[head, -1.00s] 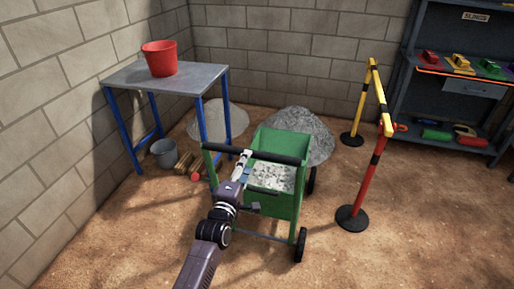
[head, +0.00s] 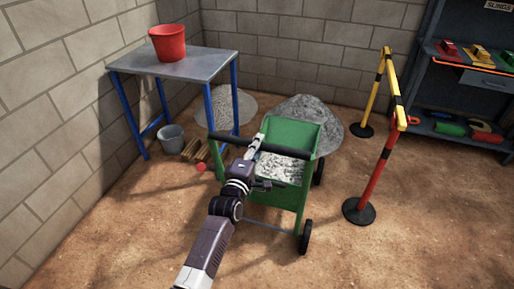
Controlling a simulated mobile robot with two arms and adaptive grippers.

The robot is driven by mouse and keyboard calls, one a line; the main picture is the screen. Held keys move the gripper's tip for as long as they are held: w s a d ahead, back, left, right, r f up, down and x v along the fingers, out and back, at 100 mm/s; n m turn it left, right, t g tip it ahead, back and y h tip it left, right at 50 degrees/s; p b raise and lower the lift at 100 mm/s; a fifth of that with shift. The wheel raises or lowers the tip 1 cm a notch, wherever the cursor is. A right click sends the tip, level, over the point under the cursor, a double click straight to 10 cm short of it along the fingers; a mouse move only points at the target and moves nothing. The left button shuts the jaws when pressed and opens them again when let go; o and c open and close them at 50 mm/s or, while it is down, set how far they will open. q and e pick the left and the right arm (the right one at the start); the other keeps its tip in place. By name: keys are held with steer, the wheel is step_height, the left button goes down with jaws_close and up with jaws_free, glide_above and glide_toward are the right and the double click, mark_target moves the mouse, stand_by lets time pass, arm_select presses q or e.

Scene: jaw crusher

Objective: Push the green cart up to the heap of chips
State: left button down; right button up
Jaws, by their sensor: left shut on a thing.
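The green cart (head: 284,207) stands upright on the dirt floor in the middle of the head view. My left gripper (head: 256,146) is shut on the handle bar; the arm partly hides the cart's near left side. A dark grey heap (head: 311,109) lies just behind the cart, its lower front hidden by it. Whether they touch cannot be told. A paler heap (head: 226,106) lies further left, partly behind a table leg. My right gripper is not in view.
A blue-legged table (head: 190,65) with a red bucket (head: 167,43) stands left. Below are a grey bucket (head: 171,138), wood pieces (head: 192,150) and a red object (head: 201,168). A yellow and red barrier (head: 385,155) and shelves (head: 470,80) stand right. The right foreground is clear.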

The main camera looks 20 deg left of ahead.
arm_select(q)
steer(key=shift+f, duration=0.1)
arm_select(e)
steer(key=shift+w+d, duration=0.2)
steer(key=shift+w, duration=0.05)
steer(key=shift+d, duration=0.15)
arm_select(q)
steer(key=shift+f, duration=0.25)
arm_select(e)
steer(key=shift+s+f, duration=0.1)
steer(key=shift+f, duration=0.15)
